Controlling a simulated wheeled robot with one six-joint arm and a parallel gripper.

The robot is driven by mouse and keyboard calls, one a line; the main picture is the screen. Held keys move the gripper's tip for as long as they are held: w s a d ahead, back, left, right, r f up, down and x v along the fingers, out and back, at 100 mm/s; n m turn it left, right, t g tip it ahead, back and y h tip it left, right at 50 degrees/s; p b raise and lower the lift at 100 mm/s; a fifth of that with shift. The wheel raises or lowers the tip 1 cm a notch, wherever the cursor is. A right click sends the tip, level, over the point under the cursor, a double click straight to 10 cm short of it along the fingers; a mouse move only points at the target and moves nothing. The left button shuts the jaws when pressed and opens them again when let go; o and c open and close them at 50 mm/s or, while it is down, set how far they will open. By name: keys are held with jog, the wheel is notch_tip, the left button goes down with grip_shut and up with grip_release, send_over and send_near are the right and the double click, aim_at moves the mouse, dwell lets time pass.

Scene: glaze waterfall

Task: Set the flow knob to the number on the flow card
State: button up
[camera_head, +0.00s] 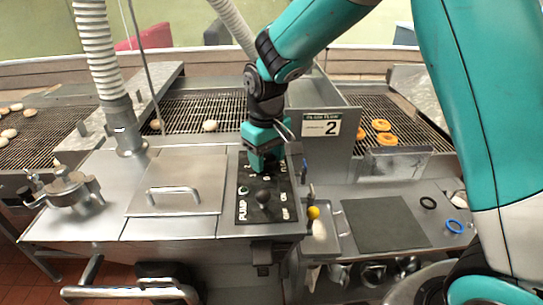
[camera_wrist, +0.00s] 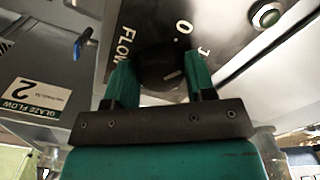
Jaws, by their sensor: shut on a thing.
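The black control panel (camera_head: 244,205) carries printed numbers and the word PUMP. My gripper (camera_head: 262,160) points down onto the panel's far part and hides the flow knob in the head view. In the wrist view, my gripper (camera_wrist: 158,70) is shut on the round black flow knob (camera_wrist: 160,66), one finger on each side. A pale mark shows on the knob; I cannot tell which number it points to.
A black ball-topped pump lever (camera_head: 263,197) stands on the panel's near part. A yellow ball-topped lever (camera_head: 313,212) is just right. A blue-handled switch (camera_wrist: 84,42) sits near the FLOW lettering. Doughnuts (camera_head: 381,125) lie on the conveyor behind.

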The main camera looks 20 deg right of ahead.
aim_at(267, 158)
jog(key=m, duration=0.6)
jog(key=shift+a, duration=0.15)
jog(key=m, duration=0.5)
jog(key=shift+m, duration=0.3)
jog(key=o, duration=0.9)
jog(key=shift+d, duration=0.3)
jog(key=shift+a, duration=0.15)
jog(key=shift+w+r, duration=0.15)
jog(key=shift+r, duration=0.4)
notch_tip(267, 158, up, 16)
jog(key=b, duration=0.3)
jog(key=shift+r, duration=0.15)
